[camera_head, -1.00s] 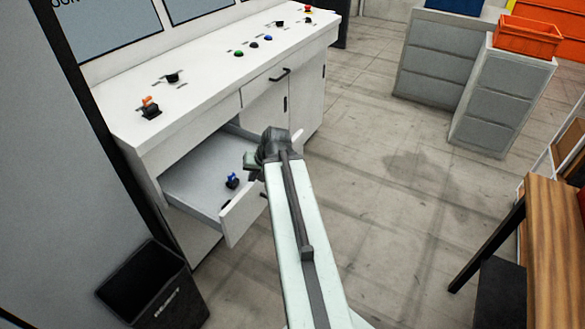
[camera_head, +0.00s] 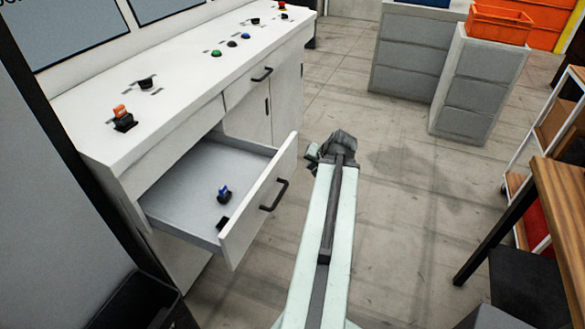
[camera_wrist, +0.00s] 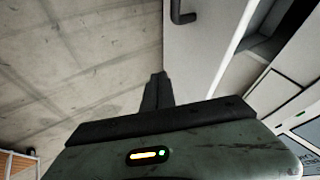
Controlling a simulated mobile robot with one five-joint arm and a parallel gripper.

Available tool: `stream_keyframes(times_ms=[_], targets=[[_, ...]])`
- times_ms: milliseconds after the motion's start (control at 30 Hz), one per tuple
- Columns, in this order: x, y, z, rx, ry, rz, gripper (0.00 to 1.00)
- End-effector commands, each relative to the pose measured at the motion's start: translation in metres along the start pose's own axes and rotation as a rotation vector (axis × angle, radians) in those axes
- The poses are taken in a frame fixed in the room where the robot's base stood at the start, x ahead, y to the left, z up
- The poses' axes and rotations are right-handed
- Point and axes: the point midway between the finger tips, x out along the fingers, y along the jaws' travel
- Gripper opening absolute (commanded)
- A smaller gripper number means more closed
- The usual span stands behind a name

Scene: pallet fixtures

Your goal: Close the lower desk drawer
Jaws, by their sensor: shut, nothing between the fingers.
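The lower desk drawer (camera_head: 185,190) is pulled well out of the white desk (camera_head: 105,155). Its white front panel (camera_head: 258,205) carries a dark handle (camera_head: 274,195); the handle also shows at the top of the wrist view (camera_wrist: 181,14). A small blue-and-black part (camera_head: 224,195) lies inside the drawer. My gripper (camera_head: 313,155) is just right of the panel's far end in the head view. In the wrist view its dark fingers (camera_wrist: 157,90) are shut and empty, beside the pale panel. I cannot tell whether they touch it.
Switches and buttons sit on the desk top. Another handle (camera_head: 262,74) is on a closed front beyond the drawer. A black bin (camera_head: 140,305) stands at the lower left. Grey cabinets (camera_head: 480,85) stand at the back and a wooden table (camera_head: 565,200) at the right. Floor between is clear.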

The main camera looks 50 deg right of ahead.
Motion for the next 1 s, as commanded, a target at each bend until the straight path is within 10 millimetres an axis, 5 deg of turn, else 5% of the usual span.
stream_keyframes(times_ms=[467, 700, 1000], targets=[[0.109, -0.008, 0.008, -0.015, -0.007, -0.008, 0.0], [0.114, -0.043, 0.007, -0.017, -0.008, -0.008, 0.0], [0.116, -0.048, 0.007, -0.015, -0.007, -0.008, 0.0]])
